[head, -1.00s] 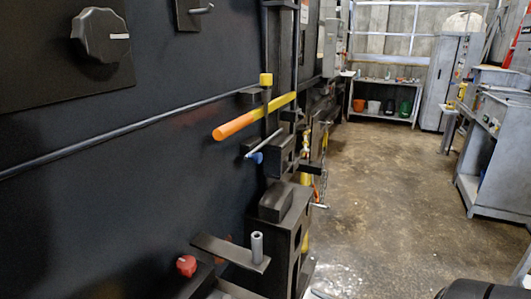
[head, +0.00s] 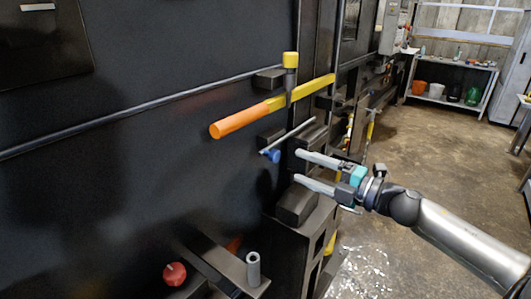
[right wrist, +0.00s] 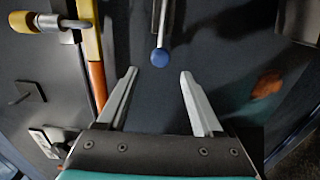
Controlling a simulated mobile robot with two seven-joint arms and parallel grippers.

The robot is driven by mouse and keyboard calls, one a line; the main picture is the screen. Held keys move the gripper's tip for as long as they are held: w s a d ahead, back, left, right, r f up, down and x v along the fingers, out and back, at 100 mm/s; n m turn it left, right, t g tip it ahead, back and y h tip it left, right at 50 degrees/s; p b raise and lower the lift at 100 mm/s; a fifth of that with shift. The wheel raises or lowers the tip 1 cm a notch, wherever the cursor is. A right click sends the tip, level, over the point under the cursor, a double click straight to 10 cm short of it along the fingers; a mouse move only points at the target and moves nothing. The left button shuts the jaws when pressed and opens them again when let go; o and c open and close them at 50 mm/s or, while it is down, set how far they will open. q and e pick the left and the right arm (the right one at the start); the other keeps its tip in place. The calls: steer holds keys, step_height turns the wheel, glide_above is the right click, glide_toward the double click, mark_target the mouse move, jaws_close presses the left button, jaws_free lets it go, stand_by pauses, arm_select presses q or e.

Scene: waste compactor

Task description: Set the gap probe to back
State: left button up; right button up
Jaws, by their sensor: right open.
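No label in view marks the gap probe, and I cannot tell for certain which part it is. A small lever with a blue knob (head: 273,155) and a thin grey rod sticks out from the dark machine wall. My right gripper (head: 300,167) is open and empty, just right of the blue knob in the head view, fingers pointing left. In the right wrist view the blue knob (right wrist: 159,57) appears centred between and just beyond the open fingertips (right wrist: 159,73). The knob and fingers look apart. My left gripper is not in view.
A yellow lever with an orange grip (head: 240,120) juts out above the knob; it also shows left of the fingers in the wrist view (right wrist: 98,82). A red knob (head: 174,273) and a grey upright peg (head: 253,270) are below. Open floor (head: 440,150) lies right.

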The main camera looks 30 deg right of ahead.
mark_target(265, 149)
steer(key=x, duration=0.6)
steer(key=shift+w+r, duration=0.1)
steer(key=shift+w, duration=0.3)
steer(key=shift+x, duration=2.5)
jaws_close()
